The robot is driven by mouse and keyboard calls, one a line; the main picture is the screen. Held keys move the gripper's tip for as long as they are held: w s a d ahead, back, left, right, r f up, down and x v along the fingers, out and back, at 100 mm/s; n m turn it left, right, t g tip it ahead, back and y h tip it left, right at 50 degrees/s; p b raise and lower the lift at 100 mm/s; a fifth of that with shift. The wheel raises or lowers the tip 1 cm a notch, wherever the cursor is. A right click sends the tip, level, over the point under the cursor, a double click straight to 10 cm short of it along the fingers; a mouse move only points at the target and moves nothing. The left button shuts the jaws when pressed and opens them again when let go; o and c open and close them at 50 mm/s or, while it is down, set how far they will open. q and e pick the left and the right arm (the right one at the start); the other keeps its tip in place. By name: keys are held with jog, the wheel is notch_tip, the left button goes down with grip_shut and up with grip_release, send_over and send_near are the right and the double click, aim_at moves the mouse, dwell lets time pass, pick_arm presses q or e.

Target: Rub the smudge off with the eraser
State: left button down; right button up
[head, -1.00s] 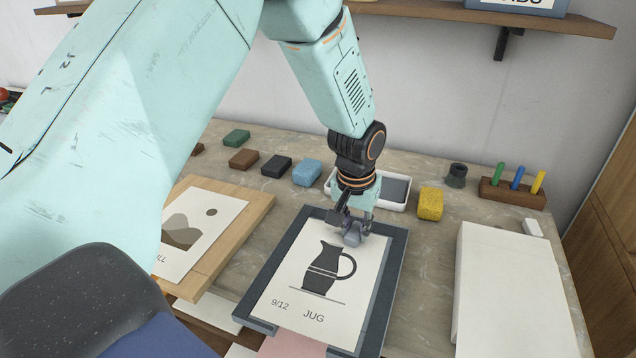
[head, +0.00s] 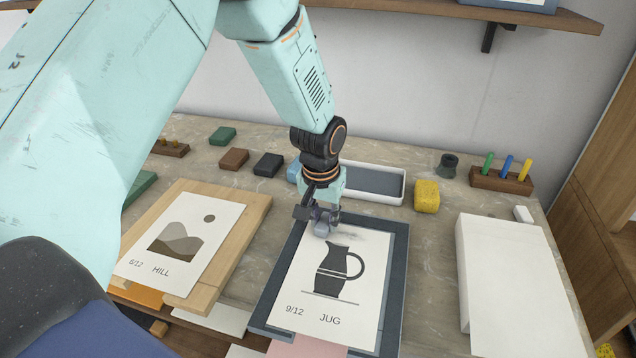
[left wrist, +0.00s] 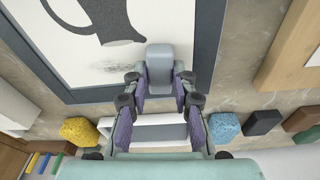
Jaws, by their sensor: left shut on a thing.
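The JUG print (head: 365,290) lies on a dark grey board (head: 398,290), a black jug at its middle. A faint grey smudge (head: 350,236) shows on the bare paper above the jug; it also shows in the left wrist view (left wrist: 115,69). My left gripper (head: 322,222) is shut on a grey eraser (left wrist: 160,66), with the fingers on both sides of it. The eraser is at the print's upper left corner in the head view, to the left of the smudge. I cannot tell whether it touches the paper. My right gripper is out of view.
Behind the board are a white-rimmed tray (head: 403,186), a yellow sponge (head: 426,197) and several coloured blocks. The HILL print (head: 205,225) lies on a wooden board to the left. A white stack (head: 515,285) stands to the right, with bare bench between.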

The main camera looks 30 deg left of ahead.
pick_arm(q)
notch_tip(320, 180, up, 2)
jog(key=shift+r, duration=0.1)
jog(key=shift+w+d+r+p, duration=0.15)
jog(key=shift+d+r+p, duration=0.4)
jog(key=shift+r+p, duration=0.7)
jog(key=shift+p, duration=0.3)
jog(key=shift+a+r+p, duration=0.2)
jog(key=shift+r+p, duration=0.35)
jog(key=shift+p, duration=0.05)
jog(key=shift+a+r+p, duration=0.2)
jog(key=shift+r+p, duration=0.35)
jog(key=shift+d+r+p, duration=0.1)
jog(key=shift+r+p, duration=0.2)
jog(key=shift+r, duration=0.1)
jog(key=shift+d+r, duration=0.1)
jog(key=shift+r, duration=0.05)
jog(key=shift+d, duration=0.1)
jog(key=shift+a, duration=0.25)
jog(key=shift+d, duration=0.2)
